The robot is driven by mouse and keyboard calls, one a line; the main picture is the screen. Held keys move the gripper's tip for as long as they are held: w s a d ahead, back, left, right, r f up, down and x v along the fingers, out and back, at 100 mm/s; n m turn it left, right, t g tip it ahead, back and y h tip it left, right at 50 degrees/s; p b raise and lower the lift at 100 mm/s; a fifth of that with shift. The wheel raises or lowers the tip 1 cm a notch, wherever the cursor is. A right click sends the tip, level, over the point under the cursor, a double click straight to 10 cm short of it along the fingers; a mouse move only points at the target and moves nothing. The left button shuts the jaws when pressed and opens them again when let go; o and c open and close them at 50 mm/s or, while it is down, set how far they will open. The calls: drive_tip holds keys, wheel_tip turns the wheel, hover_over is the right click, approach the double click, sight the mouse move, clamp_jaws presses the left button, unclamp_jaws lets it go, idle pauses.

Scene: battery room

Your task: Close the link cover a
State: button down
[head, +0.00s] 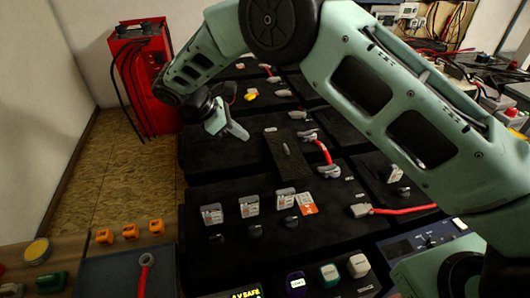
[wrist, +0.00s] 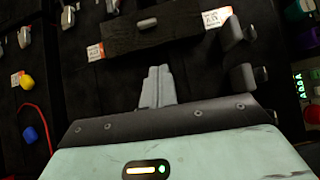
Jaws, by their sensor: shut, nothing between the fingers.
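A dark flat cover with a short grey handle (head: 286,149), which I take to be link cover a (head: 291,172), lies among the black battery blocks near the middle of the head view. In the wrist view the same kind of dark cover (wrist: 118,41) spans the top middle, with its grey handle (wrist: 147,24) upward. I cannot tell whether it is fully seated. My gripper (head: 240,132) is shut and empty, to the left of the cover in the head view. In the wrist view its fingers (wrist: 157,73) point toward the cover's near edge, apart from the handle.
A red cable link (head: 322,150) lies right of the cover. Grey terminal pieces (head: 249,206) stand in front, with an orange tag (head: 306,203). A red unit with black cables (head: 143,75) stands at the back left. My arm hides much of the right side.

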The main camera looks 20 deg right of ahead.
drive_tip(key=w+f, duration=0.1)
drive_tip(key=f, duration=0.1)
drive_tip(key=p, duration=0.1)
approach(285, 152)
drive_tip(key=shift+h, duration=0.4)
drive_tip(key=f, duration=0.4)
drive_tip(key=shift+a+f, duration=0.1)
drive_tip(key=shift+a, duration=0.25)
drive_tip(key=d, duration=0.1)
drive_tip(key=d+p, duration=0.1)
drive_tip(key=d, duration=0.1)
drive_tip(key=shift+w+d+f, duration=0.1)
drive_tip(key=shift+d+f, duration=0.05)
drive_tip(key=shift+f, duration=0.05)
drive_tip(key=shift+d, duration=0.5)
drive_tip(key=d+p, duration=0.1)
drive_tip(key=d, duration=1)
drive_tip(key=shift+d, duration=0.5)
